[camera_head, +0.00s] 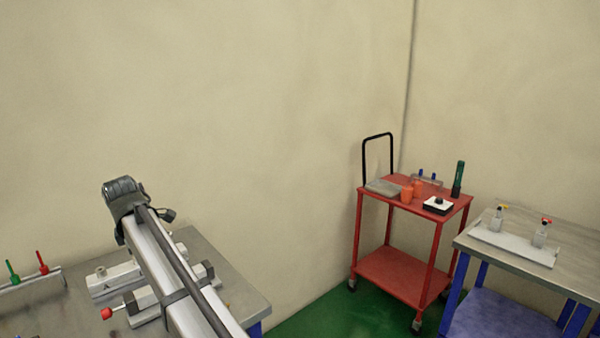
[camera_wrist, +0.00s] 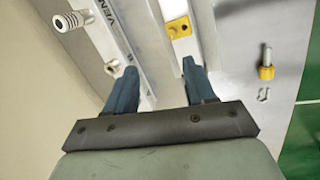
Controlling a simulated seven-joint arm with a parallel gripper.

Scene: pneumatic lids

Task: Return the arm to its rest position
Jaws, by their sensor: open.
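In the head view my arm reaches from the bottom edge up and left above the left workbench (camera_head: 232,274); my fingers cannot be made out there. A yellow block (camera_wrist: 179,28) is just beyond the right finger. Whether the fingers touch the fixture is unclear.
The bench holds a red knob (camera_head: 106,313), a green lever (camera_head: 12,271) and a red lever (camera_head: 42,263). A yellow-based pin (camera_wrist: 266,65) stands right of the fingers. A red cart (camera_head: 398,272) and a second bench (camera_head: 573,252) stand right; green floor (camera_head: 350,318) is clear between.

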